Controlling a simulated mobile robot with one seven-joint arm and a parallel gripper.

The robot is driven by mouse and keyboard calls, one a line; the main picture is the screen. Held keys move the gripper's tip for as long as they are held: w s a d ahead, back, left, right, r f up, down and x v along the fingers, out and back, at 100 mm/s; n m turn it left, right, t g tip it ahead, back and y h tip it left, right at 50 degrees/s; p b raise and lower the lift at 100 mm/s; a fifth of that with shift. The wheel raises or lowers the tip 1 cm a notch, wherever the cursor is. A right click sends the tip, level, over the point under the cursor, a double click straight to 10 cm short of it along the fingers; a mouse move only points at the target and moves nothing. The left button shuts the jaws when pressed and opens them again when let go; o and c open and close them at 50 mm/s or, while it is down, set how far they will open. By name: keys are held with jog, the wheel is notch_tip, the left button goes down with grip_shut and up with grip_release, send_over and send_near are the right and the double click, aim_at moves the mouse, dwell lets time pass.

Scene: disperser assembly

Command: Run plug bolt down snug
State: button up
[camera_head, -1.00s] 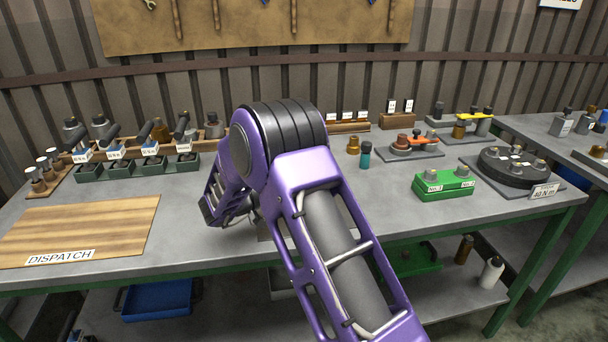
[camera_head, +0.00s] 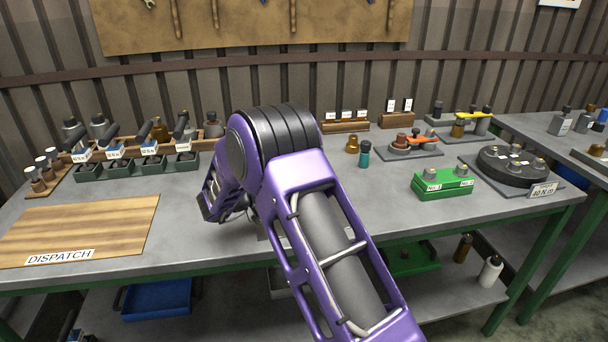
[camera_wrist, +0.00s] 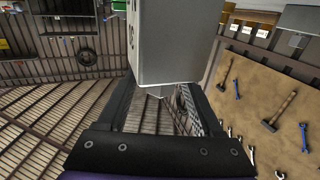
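My gripper (camera_wrist: 160,105) shows in the wrist view as two dark fingers at either side of a large pale grey boxy body (camera_wrist: 172,40). The fingers appear closed on this body, which has small dark marks on its left face. Its far end runs out of the picture. In the head view my purple arm hides my gripper and the bench area around it. I cannot pick out the plug bolt in either view, nor what the grey body touches.
A wooden dispatch board (camera_head: 85,225) lies at the left of the bench. Green bins (camera_head: 140,167) stand behind it. A green block (camera_head: 443,184), a teal bottle (camera_head: 364,155) and a round black fixture (camera_head: 512,166) stand at the right. Bare bench lies between the arm and the green block.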

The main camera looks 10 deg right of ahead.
jog(key=shift+a, duration=0.1)
jog(key=p+v, duration=0.1)
jog(key=v, duration=1.6)
jog(key=shift+a, duration=0.1)
